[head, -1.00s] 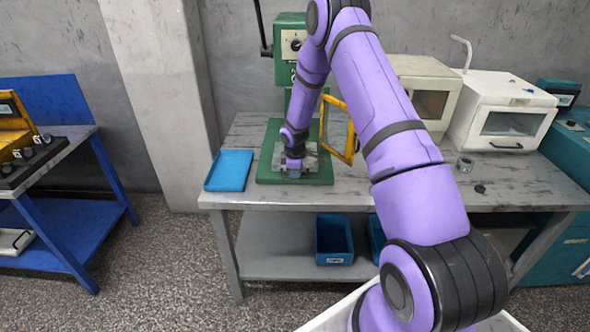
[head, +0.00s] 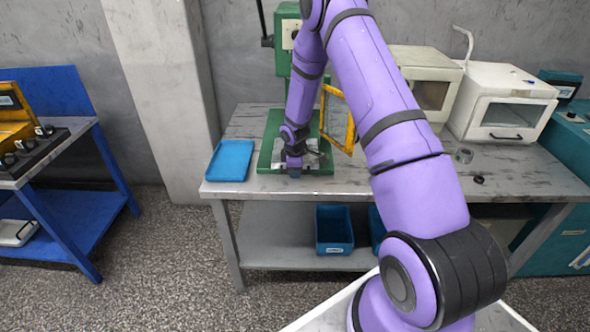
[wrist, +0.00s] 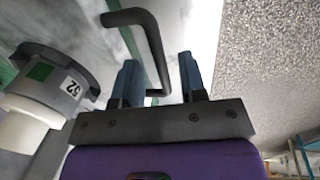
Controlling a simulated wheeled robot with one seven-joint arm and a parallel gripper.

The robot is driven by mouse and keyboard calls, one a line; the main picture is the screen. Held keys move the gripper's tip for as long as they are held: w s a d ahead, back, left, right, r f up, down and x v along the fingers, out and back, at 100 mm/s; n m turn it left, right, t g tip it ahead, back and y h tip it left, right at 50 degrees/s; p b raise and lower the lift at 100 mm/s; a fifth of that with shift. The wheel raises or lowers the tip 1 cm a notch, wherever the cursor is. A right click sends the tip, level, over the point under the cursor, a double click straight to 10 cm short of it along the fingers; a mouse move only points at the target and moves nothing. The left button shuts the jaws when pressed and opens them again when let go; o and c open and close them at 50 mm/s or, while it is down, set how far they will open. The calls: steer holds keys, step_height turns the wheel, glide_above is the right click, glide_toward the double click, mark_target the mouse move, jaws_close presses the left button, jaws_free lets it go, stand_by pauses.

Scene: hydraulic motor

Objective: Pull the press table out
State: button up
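The green press (head: 286,50) stands on the workbench, its green base (head: 268,155) near the front edge. The grey metal press table (head: 315,160) sits on that base, partly hidden by my arm. My gripper (head: 294,172) is low in front of the press table, at the front of the base. In the wrist view, a black bent handle (wrist: 154,50) reaches between the two blue-grey fingers of my gripper (wrist: 160,78). The fingers are apart, with a clear gap between handle and right finger. A grey part marked 52 (wrist: 52,82) shows at the left.
A yellow-framed guard (head: 337,118) stands open right of the press. A blue tray (head: 231,160) lies to its left on the workbench (head: 350,187). White cabinets (head: 502,103) stand at the right. A blue bin (head: 333,230) sits on the lower shelf.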

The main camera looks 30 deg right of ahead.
steer(key=shift+r, duration=0.15)
step_height(320, 180, up, 10)
steer(key=s+a, duration=0.1)
steer(key=shift+s+r, duration=0.15)
steer(key=shift+s, duration=0.15)
steer(key=shift+a+r, duration=0.1)
stand_by(0.6)
steer(key=s+a+r+m+t, duration=0.15)
steer(key=s+r, duration=0.25)
steer(key=r, duration=0.5)
steer(key=s+a+r+m, duration=0.25)
steer(key=s+r, duration=0.25)
steer(key=r, duration=0.3)
steer(key=s+a+r+m, duration=0.2)
steer(key=s+a+r, duration=0.15)
steer(key=r, duration=0.55)
steer(key=s+a+r+m, duration=0.1)
steer(key=s+a+r, duration=0.1)
steer(key=s, duration=0.6)
steer(key=s+a+r+m+t, duration=0.1)
steer(key=s+a+r+m, duration=0.1)
steer(key=s, duration=0.6)
steer(key=s+a+r+m+t+y, duration=0.1)
steer(key=s+r, duration=0.3)
steer(key=s, duration=0.4)
steer(key=shift+a+m, duration=0.5)
steer(key=shift+a, duration=0.15)
